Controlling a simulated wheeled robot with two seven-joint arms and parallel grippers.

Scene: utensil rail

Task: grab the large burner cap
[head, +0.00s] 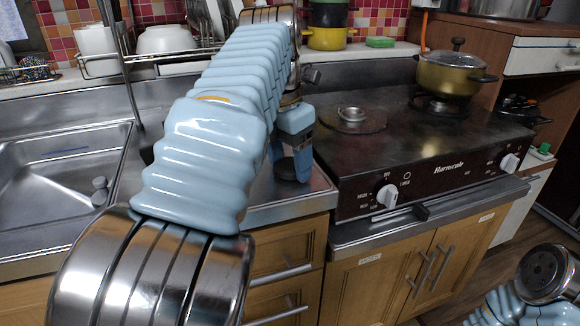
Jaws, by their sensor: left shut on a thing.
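My left gripper (290,168) points down over the steel counter, just left of the stove. It is shut on a dark round disc (286,170), which looks like the large burner cap; the fingers partly hide it. I cannot tell whether the disc touches the counter. The left burner (352,115) on the stove shows a small metal centre in a dark round plate. My right gripper is not in view; only part of my right arm shows at the lower right.
The stove (430,150) has a lidded yellow pot (450,75) on its right burner. A steel sink (60,175) lies to the left. White bowls (165,40), a wire rack and a stack of coloured pots (326,38) stand behind. A green sponge (380,42) lies on the back ledge.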

